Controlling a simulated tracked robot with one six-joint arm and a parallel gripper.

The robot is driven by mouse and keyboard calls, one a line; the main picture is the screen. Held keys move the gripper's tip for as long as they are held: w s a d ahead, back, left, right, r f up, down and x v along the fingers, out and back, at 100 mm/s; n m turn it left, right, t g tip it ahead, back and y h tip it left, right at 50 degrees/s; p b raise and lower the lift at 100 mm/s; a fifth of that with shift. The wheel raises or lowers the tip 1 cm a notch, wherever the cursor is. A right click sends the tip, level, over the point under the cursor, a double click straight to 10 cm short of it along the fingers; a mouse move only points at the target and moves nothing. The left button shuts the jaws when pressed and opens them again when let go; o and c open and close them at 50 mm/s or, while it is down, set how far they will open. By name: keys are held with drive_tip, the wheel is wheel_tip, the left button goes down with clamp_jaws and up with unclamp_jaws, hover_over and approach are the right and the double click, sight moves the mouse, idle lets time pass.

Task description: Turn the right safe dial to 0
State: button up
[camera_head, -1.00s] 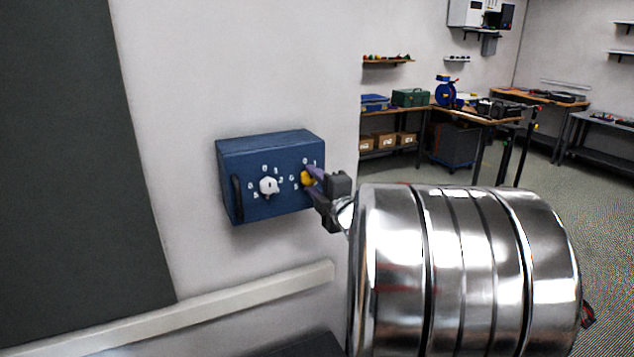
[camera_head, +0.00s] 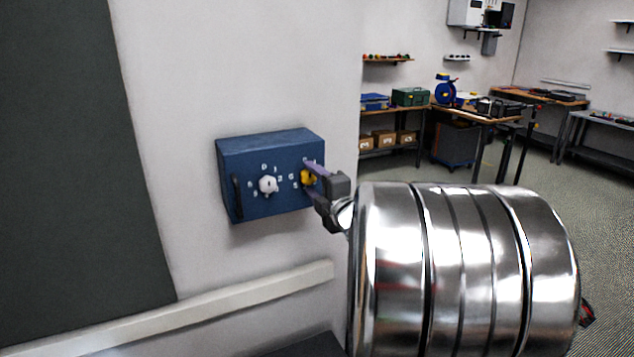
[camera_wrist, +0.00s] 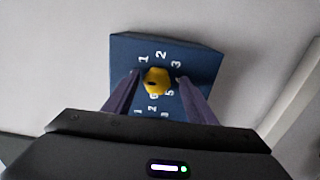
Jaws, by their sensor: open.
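The blue safe box (camera_head: 245,205) is fixed to the wall in the head view. The left dial (camera_head: 267,185) is white. The right dial (camera_head: 308,177) is yellow and partly hidden by my gripper. In the wrist view the yellow dial (camera_wrist: 157,81) sits between my gripper's (camera_wrist: 155,84) two purple fingers, with the numbers 1, 2, 3 and others around it. The fingers are open on either side of the dial, and I cannot tell whether they touch it. A dark mark shows on the dial's left side. In the head view my gripper (camera_head: 312,180) reaches in from the right.
A black handle (camera_head: 237,198) is at the safe's left edge. A pale rail (camera_head: 220,303) runs along the wall below, and a dark panel (camera_head: 70,170) is at the left. Workbenches (camera_head: 480,115) stand far off at the back right.

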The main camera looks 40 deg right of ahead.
drive_tip(key=shift+r, duration=0.1)
drive_tip(key=shift+s, duration=0.1)
drive_tip(key=shift+s, duration=0.2)
drive_tip(key=v, duration=1.3)
drive_tip(key=shift+a, duration=0.1)
